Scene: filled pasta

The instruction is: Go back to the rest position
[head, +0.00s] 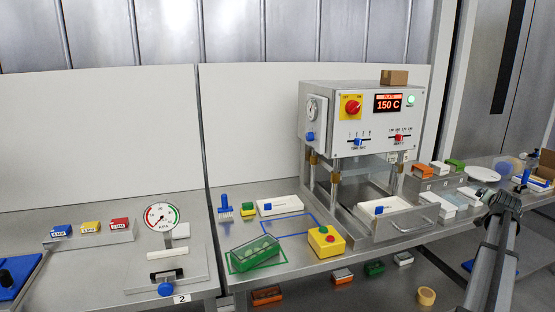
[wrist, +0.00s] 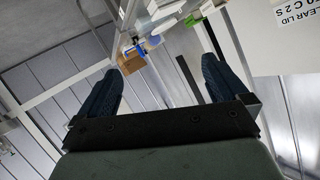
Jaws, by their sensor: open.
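My gripper (wrist: 158,80) is open and empty in the wrist view, its two dark fingers spread wide apart with nothing between them. In the head view my arm rises from the lower right edge, and its dark wrist end (head: 503,203) is in front of the right part of the bench, right of the drawer. The fingers are too small to make out there. In the wrist view the surroundings appear tilted, with a brown box (wrist: 131,62) and a blue item beyond the fingers.
A green crate (head: 254,252) and yellow button box (head: 326,241) sit at the front. A gauge (head: 161,217) stands left. Several small boxes lie on a lower shelf.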

